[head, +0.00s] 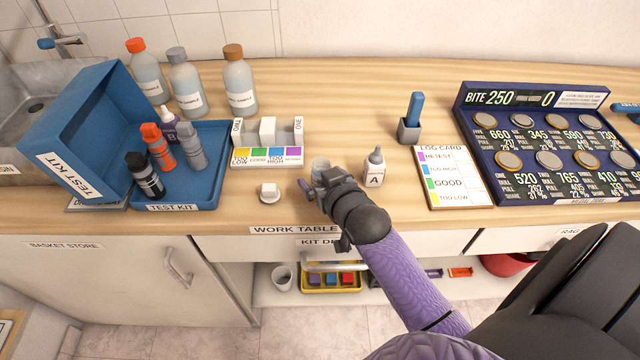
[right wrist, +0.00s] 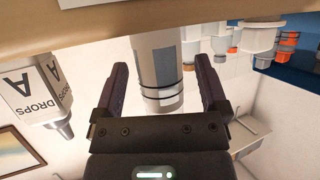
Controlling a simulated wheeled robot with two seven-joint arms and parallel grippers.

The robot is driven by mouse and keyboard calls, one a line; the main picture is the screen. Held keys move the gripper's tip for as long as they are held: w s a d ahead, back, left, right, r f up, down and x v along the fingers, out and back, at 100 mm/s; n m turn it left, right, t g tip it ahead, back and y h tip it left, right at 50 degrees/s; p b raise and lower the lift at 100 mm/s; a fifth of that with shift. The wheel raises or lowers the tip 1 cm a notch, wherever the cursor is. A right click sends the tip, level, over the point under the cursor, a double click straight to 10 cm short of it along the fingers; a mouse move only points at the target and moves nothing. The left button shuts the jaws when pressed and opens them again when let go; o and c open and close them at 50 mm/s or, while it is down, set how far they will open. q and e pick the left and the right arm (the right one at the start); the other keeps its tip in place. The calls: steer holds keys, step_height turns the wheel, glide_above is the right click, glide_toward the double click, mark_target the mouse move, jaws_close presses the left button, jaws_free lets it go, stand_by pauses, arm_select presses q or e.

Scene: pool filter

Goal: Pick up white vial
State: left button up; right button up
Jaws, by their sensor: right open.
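A pale, see-through vial (head: 320,165) stands on the wooden table in front of the test comparator. In the right wrist view the vial (right wrist: 158,65) looks grey, with dark lines around it. My right gripper (head: 319,186) is at the vial, reaching in from the front. In the right wrist view its two fingers (right wrist: 162,78) are apart, one on each side of the vial, with gaps between. The gripper partly hides the vial in the head view. A small white cap (head: 268,193) lies on the table to the left. My left gripper is not in view.
A white dropper bottle A (head: 375,168) stands close right of the gripper. The comparator (head: 268,150) is behind left. The blue test kit (head: 180,185) with bottles is further left. A log card (head: 453,178) and dark display board (head: 545,140) are right.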

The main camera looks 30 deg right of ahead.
steer(key=shift+w+f, duration=0.15)
steer(key=shift+w, duration=0.15)
jaws_close()
